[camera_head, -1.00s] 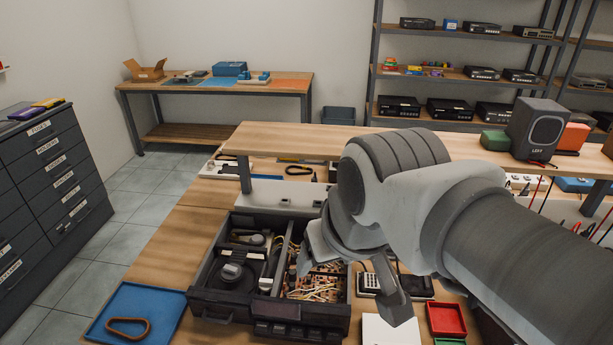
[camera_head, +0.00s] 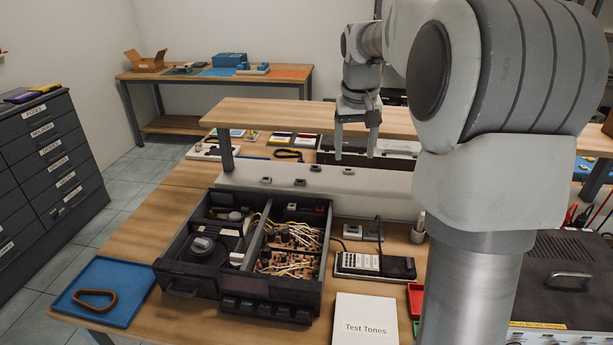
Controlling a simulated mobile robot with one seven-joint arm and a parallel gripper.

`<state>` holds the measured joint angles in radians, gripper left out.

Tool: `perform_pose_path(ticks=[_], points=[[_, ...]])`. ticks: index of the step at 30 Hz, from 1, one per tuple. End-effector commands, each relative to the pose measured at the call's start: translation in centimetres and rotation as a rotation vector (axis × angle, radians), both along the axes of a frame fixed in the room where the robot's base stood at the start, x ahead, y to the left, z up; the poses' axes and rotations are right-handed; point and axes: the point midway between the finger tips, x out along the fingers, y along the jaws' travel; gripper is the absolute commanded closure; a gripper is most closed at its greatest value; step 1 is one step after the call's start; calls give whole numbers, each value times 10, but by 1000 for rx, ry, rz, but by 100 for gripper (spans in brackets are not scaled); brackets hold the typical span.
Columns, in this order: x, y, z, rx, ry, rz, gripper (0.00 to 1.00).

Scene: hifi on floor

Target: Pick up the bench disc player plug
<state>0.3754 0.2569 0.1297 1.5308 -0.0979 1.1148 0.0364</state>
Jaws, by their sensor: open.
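The bench disc player (camera_head: 173,272) is an open dark case on the bench, with a round disc mechanism at left and a circuit board with pale wires at right. Behind it, a long white strip (camera_head: 390,190) runs under the raised shelf. Several small dark plug-like blocks sit on it, one at the right (camera_head: 348,171) and one at the left (camera_head: 266,180). I cannot tell which is the player's plug. My gripper (camera_head: 355,156) points down, open and empty, with its fingers apart. In the picture it is just above the right-hand block, but the gap cannot be judged.
The raised wooden shelf (camera_head: 270,113) crosses behind my gripper's fingers. A blue tray (camera_head: 125,275) lies at left. My arm hides much of the right side.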

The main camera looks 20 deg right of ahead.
Motion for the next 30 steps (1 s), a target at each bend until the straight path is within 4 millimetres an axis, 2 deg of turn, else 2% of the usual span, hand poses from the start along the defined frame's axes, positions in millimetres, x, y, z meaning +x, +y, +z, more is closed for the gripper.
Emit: perform_pose_path(ticks=[1, 6, 12, 15, 19, 23, 30], points=[[13, -15, -21, 9, 14, -20, 29], [45, -60, -69, 36, 47, -77, 29], [67, -108, -125, 70, 78, -142, 29], [72, -125, -144, 83, 87, -166, 29], [75, -138, -159, 91, 94, -183, 29], [77, -143, -172, 95, 98, -189, 29], [82, -144, -221, 96, 99, -189, 29]])
